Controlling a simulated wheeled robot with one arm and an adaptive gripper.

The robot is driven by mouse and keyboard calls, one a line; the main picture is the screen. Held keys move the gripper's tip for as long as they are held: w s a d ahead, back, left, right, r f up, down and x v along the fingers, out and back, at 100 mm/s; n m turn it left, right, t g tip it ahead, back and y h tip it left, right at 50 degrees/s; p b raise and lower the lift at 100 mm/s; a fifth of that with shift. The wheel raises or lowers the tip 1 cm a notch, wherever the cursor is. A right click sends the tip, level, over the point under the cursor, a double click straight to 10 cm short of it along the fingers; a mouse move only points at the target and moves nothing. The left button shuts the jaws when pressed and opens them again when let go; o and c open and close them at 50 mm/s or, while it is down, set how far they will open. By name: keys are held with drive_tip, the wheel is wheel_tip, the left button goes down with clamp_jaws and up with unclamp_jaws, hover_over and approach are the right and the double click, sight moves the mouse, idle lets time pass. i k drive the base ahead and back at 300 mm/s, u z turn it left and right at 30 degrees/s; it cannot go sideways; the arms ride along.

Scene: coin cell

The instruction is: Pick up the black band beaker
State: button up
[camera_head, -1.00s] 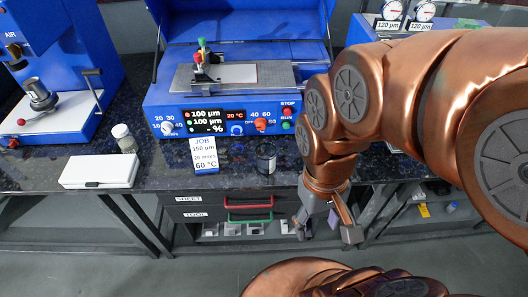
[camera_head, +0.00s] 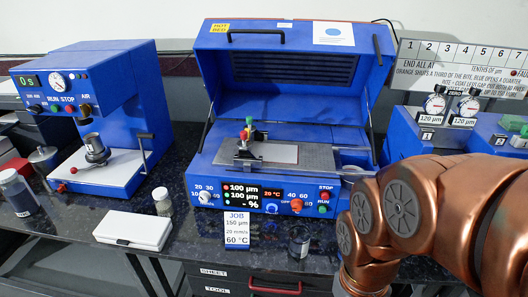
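A small clear beaker with a dark band (camera_head: 300,243) stands upright near the front edge of the dark bench, right of the job card and below the blue coater's control panel. It looks dark against the bench, so its contents cannot be made out. My copper arm reaches in from the right, with its wrist close to the right of the beaker. My gripper is below the bottom edge of the picture, so its fingers cannot be seen.
A job card (camera_head: 237,229) stands left of the beaker. A white box (camera_head: 132,231) and a small jar (camera_head: 161,201) are farther left. The blue coater (camera_head: 290,110) is behind, with its lid raised. Drawers with a red handle (camera_head: 275,287) are below the bench.

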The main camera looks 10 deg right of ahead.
sight(299, 235)
drive_tip(key=u, duration=0.2)
drive_tip(key=k, duration=1.2)
drive_tip(key=u, duration=1.15)
